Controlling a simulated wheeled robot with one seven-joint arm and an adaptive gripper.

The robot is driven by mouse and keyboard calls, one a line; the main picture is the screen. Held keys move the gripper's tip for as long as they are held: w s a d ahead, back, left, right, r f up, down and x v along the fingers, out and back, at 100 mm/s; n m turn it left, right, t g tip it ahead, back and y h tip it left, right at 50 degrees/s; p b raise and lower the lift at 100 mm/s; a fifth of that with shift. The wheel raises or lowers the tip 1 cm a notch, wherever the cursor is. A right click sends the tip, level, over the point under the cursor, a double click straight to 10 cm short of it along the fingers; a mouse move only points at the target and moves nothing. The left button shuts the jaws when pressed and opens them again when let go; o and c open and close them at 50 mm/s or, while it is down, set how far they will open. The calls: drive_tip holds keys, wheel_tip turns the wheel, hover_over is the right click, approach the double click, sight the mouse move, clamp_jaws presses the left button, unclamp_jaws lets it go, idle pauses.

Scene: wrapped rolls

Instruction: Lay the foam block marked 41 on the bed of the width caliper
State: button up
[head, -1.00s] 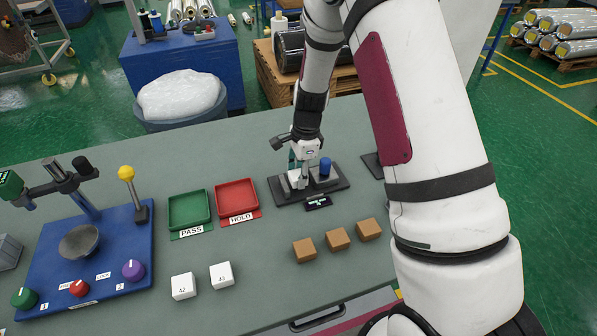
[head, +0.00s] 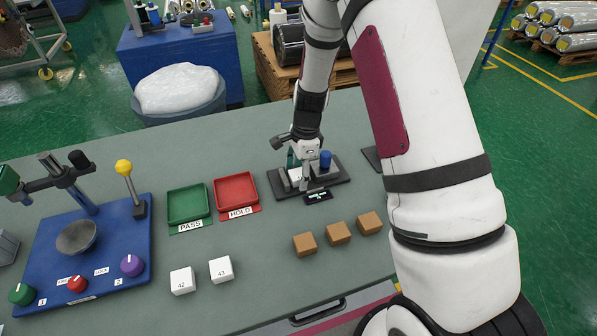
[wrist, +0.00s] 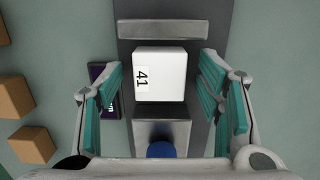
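The white foam block marked 41 (wrist: 160,77) lies on the dark bed of the width caliper (wrist: 224,20), between the grey end bar (wrist: 177,29) and the grey jaw block (wrist: 160,132). A gap shows on the bar side; I cannot tell if it touches the jaw block. In the head view the caliper (head: 334,180) has a blue knob (head: 325,161). My gripper (wrist: 161,92) is open over the caliper, its teal-padded fingers on both sides of the block, with clear gaps. In the head view my gripper (head: 298,170) partly hides the block.
White blocks 42 (head: 182,281) and 43 (head: 221,270) stand at the front. Several brown blocks (head: 337,233) sit before the caliper's display (head: 318,196). A green PASS tray (head: 188,204) and red HOLD tray (head: 236,192) lie left. A blue fixture (head: 110,250) stands further left.

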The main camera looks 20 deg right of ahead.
wheel_tip(320, 180, up, 12)
drive_tip(key=d, duration=0.1)
drive_tip(key=shift+d, duration=0.2)
idle(0.3)
drive_tip(key=s+a+r+n+t, duration=0.1)
drive_tip(key=s+r+n, duration=0.45)
drive_tip(key=r, duration=0.25)
drive_tip(key=s+a+r+n+t, duration=0.1)
drive_tip(key=s+r+n+t, duration=0.1)
drive_tip(key=s+r+n, duration=0.5)
drive_tip(key=s+r+n+t, duration=0.1)
drive_tip(key=s+r+n, duration=0.1)
drive_tip(key=s, duration=0.5)
drive_tip(key=s+r+n+t+h, duration=0.1)
drive_tip(key=s+r+n, duration=0.2)
drive_tip(key=s, duration=0.4)
drive_tip(key=shift+d+r, duration=0.25)
drive_tip(key=shift+r, duration=0.55)
